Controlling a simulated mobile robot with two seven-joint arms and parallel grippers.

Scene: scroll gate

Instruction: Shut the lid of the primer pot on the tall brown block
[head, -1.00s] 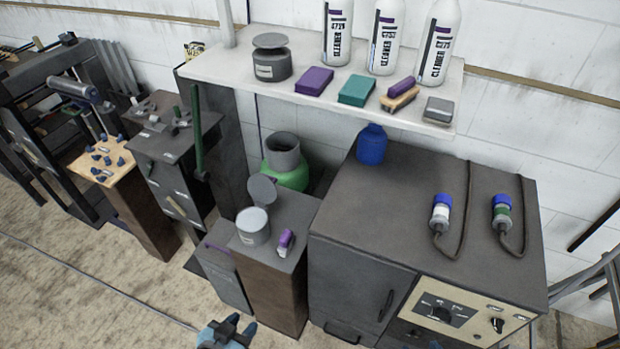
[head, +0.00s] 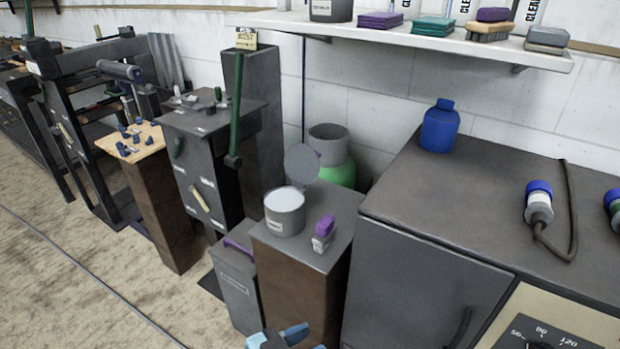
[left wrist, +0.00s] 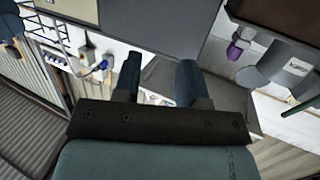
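The primer pot (head: 285,218) is a grey can with a label and a pale top, standing on the tall brown block (head: 290,285). Its round grey lid (head: 302,162) is raised, tilted up behind the rim. A purple-topped item (head: 323,232) stands beside the pot on the block. My left gripper (head: 279,338) is at the bottom edge of the head view, in front of and below the block's top, apart from the pot. In the left wrist view its two fingers (left wrist: 157,80) are spread with nothing between them; the pot (left wrist: 292,68) shows at the right. My right gripper is out of view.
A grey bin (head: 236,285) with a purple handle stands left of the block. A dark cabinet (head: 425,275) with a blue bottle (head: 439,126) stands to the right. A green container (head: 340,174) is behind. A white shelf (head: 420,40) hangs above. Floor is open at front left.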

